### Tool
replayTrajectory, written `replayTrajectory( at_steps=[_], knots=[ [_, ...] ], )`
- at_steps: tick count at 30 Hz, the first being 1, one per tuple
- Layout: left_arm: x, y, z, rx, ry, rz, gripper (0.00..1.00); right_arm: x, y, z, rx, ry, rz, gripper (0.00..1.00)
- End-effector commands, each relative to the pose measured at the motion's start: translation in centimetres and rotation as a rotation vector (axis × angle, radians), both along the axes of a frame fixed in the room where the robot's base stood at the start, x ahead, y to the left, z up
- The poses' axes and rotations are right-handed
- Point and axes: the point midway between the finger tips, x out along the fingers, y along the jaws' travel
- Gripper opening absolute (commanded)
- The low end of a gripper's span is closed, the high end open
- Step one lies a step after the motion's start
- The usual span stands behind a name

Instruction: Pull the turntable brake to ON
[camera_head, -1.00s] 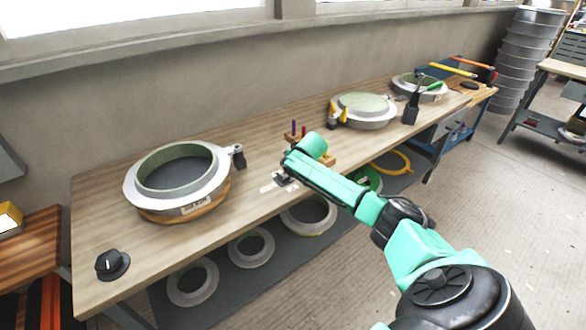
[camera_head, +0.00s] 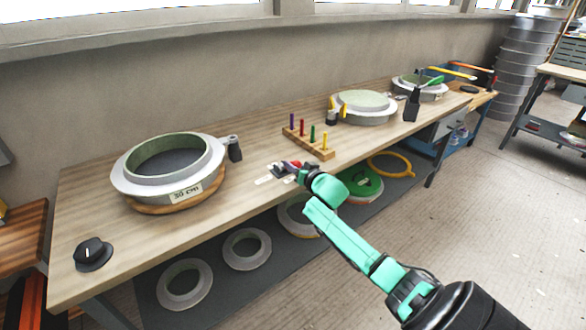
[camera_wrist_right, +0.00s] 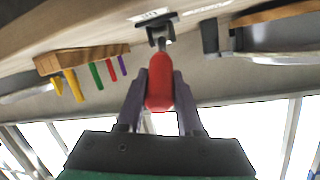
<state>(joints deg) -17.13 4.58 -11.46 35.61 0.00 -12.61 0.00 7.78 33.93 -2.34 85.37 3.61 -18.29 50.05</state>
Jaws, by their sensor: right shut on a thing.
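The turntable brake is a small dark bracket (camera_wrist_right: 160,29) with a lever ending in a red handle (camera_wrist_right: 159,90). In the head view the bracket sits at the bench's front edge, beside pale label plates (camera_head: 265,180). My right gripper (camera_wrist_right: 159,85) is shut on the red handle, one finger on each side. In the head view my right gripper (camera_head: 298,168) is small, partly hidden by its own wrist. The label lettering is too small to read. The wooden turntable (camera_head: 150,207) carries a grey ring mould to the left. My left gripper is not in view.
A wooden rack (camera_head: 310,145) with several coloured pegs stands just behind the brake. A black knob (camera_head: 93,253) is at the bench's near left. More round moulds (camera_head: 365,108) stand further along. Rings lie on the shelf below.

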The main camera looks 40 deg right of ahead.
Motion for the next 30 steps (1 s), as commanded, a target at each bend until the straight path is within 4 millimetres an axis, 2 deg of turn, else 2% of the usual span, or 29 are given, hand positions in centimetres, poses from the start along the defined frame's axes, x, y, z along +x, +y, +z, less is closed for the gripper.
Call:
replayTrajectory(
  at_steps=[10,11,12,13,23,26,30],
  knots=[
    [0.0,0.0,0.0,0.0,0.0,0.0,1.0,0.0,0.1,-0.1,0.003,-0.002,0.002,0.0],
    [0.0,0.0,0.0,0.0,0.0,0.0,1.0,0.0,0.1,-0.1,0.003,-0.002,0.002,0.43],
    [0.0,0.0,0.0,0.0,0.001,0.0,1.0,0.0,0.1,-0.2,0.003,-0.002,0.002,0.59],
    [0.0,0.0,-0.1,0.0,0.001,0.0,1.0,0.0,0.1,-0.2,0.003,-0.002,0.002,0.66],
    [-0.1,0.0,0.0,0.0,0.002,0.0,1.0,-0.1,0.1,-0.1,0.002,-0.001,0.002,0.66],
    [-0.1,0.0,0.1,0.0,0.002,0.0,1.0,-0.9,0.3,0.0,0.003,-0.001,0.004,0.66],
    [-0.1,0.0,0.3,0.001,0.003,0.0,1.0,-3.1,0.7,0.6,0.003,0.0,0.003,0.66]
  ],
)
